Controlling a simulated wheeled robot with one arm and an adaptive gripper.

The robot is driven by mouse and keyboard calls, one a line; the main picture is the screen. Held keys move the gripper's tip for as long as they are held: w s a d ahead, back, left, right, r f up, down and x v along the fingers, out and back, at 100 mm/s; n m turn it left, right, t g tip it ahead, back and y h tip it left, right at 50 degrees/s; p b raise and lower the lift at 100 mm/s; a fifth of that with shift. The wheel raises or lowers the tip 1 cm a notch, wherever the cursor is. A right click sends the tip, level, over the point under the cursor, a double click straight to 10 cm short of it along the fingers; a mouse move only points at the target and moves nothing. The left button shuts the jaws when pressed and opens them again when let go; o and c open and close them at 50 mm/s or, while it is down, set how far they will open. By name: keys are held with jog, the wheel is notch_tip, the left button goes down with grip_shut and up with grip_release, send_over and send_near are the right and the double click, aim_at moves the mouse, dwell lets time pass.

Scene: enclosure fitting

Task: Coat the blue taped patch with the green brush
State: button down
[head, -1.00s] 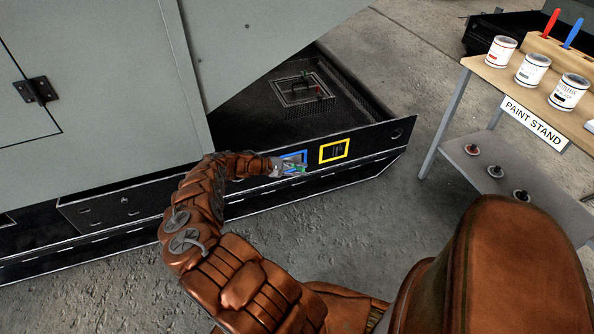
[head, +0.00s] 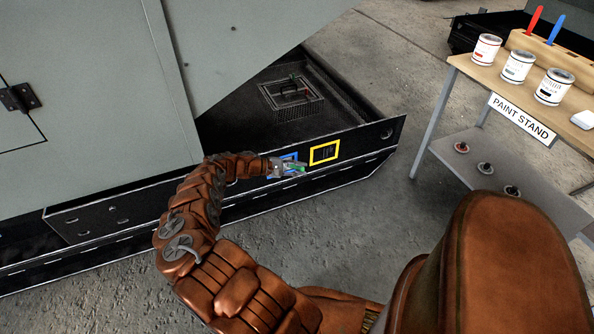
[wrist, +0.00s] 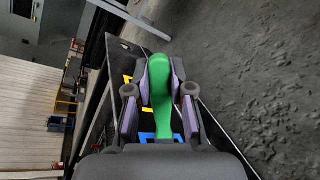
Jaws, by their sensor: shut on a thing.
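My gripper (head: 288,166) is shut on the green brush, in front of the black side rail of the enclosure base. The green brush (wrist: 160,85) shows between the fingers in the wrist view; only a small green part (head: 300,169) shows in the head view. The blue taped patch (head: 290,157) is on the rail, largely hidden behind my gripper. Its blue tape also shows at the bottom of the wrist view (wrist: 147,137). I cannot tell whether the bristles touch the patch. A yellow taped frame (head: 325,153) is just right of the blue one.
The paint stand (head: 520,115) is at the right, with several paint cans, including one (head: 517,66), and a wooden block (head: 545,50) holding a red brush (head: 535,19) and a blue brush (head: 555,30). Grey cabinet panels (head: 90,100) rise at the left. Bare floor (head: 350,215) lies in front.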

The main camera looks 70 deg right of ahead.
jog(key=shift+s+d+b, duration=0.65)
jog(key=shift+s+d, duration=0.45)
jog(key=shift+s, duration=0.05)
jog(key=shift+w+a+p, duration=0.4)
jog(key=shift+w+a, duration=0.35)
jog(key=shift+a, duration=0.1)
jog(key=w+a+p, duration=0.1)
jog(key=w+a, duration=0.4)
jog(key=w, duration=0.1)
jog(key=shift+a, duration=0.2)
dwell(1.0)
